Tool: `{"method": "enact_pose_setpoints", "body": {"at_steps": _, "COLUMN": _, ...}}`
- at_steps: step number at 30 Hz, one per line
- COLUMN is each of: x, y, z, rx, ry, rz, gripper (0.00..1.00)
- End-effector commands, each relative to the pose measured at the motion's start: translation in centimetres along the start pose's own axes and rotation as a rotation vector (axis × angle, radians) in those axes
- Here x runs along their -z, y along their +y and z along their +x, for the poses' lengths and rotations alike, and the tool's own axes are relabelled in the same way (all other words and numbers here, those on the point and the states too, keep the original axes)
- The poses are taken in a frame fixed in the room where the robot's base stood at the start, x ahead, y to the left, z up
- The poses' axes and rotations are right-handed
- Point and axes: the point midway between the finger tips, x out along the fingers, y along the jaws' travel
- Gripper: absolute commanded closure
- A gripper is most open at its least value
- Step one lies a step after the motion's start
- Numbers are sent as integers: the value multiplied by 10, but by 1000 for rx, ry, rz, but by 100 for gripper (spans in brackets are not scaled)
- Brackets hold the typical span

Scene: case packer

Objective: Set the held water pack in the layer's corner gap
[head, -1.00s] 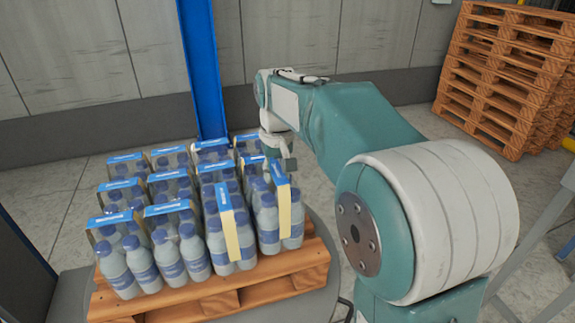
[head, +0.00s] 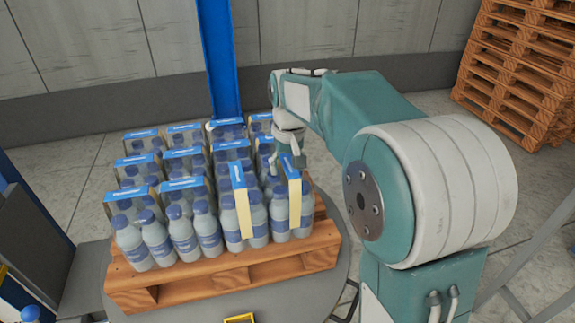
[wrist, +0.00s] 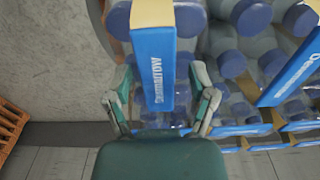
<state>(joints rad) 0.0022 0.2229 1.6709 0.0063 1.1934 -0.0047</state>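The water pack (head: 294,190), clear bottles with blue caps under a blue-and-tan sleeve, stands upright at the front right corner of the layer. Its neighbour pack (head: 240,205) is close on its left. My gripper (head: 292,158) is low over the pack's back end. In the wrist view, my gripper (wrist: 164,85) has its fingers spread on both sides of the blue sleeve (wrist: 155,65), with gaps showing between fingers and sleeve.
The layer's other packs (head: 183,185) fill the wooden pallet (head: 225,272) to the left and behind. A blue post (head: 218,60) stands behind them. Stacked empty pallets (head: 515,80) are at the back right.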

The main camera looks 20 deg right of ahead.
Motion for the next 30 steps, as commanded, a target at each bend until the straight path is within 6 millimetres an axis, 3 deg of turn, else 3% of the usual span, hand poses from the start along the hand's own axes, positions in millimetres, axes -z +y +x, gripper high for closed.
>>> {"method": "enact_pose_setpoints", "body": {"at_steps": 8, "x": 0, "y": 0, "z": -11, "rx": 0, "ry": 2, "rz": 0, "gripper": 27}}
{"method": "enact_pose_setpoints", "body": {"at_steps": 21, "x": 0, "y": 0, "z": -97, "rx": 0, "ry": 4, "rz": 0, "gripper": 27}}
{"method": "enact_pose_setpoints", "body": {"at_steps": 30, "x": 0, "y": 0, "z": -121, "rx": 0, "ry": 0, "rz": 0, "gripper": 27}}
